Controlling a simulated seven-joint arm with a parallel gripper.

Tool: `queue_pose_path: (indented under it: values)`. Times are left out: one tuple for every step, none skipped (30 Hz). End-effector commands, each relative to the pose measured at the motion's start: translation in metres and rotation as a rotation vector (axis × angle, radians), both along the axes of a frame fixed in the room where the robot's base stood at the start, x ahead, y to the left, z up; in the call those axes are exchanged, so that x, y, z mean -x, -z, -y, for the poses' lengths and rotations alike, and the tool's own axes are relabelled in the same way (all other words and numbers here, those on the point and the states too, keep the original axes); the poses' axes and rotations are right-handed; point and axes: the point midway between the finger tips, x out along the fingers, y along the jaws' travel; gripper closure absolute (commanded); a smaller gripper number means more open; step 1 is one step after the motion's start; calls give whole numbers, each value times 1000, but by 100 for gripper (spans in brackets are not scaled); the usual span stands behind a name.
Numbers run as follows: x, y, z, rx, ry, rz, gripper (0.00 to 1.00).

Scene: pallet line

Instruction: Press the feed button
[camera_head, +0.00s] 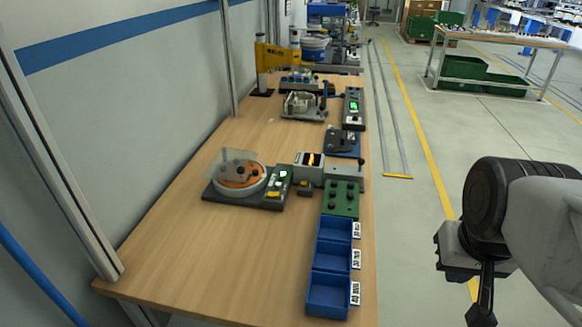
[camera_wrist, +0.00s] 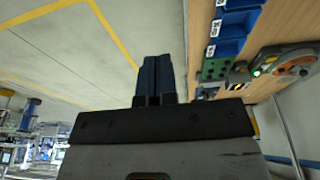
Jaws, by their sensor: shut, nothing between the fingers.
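A round feeder with an orange bowl (camera_head: 240,175) and a clear cover sits on a dark base (camera_head: 232,199) at the middle of the bench. Its right side carries a green lit spot (camera_head: 283,173) and a yellow part (camera_head: 273,194); I cannot tell which control is the feed button. The feeder also shows at the right edge of the wrist view (camera_wrist: 292,68). My gripper (camera_head: 481,312) hangs off the bench's right side, over the floor, well apart from the feeder. In the wrist view its dark blue fingers (camera_wrist: 155,78) are together and hold nothing.
Blue bins (camera_head: 329,294) line the bench's near right edge, with a green block (camera_head: 341,198) behind them. A grey device with a display (camera_head: 309,168) and a lever stands right of the feeder. The bench's (camera_head: 190,262) near left is clear.

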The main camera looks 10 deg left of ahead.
Motion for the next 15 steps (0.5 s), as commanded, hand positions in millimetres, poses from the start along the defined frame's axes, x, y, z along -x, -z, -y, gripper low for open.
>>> queue_pose_path:
  values:
    - [-1,0,0,1,0,-1,100]
    - [-1,0,0,1,0,-1,100]
    - [-2,-1,0,3,1,-2,100]
    - [-4,-1,-1,4,1,-3,100]
    - [-5,-1,-1,6,1,-4,100]
    - [-7,-2,-1,9,2,-6,100]
    - [-9,-3,-1,12,3,-7,100]
    - [-12,-3,-2,15,3,-9,100]
    - [-15,-4,-3,19,4,-13,100]
    - [-18,-5,-3,23,6,-16,100]
    - [-22,-5,-4,28,7,-20,100]
    - [-27,-7,-5,35,8,-23,100]
    - [-31,-8,-5,40,10,-26,100]
    - [-36,-9,-7,45,12,-29,100]
    - [-42,-10,-8,55,13,-33,100]
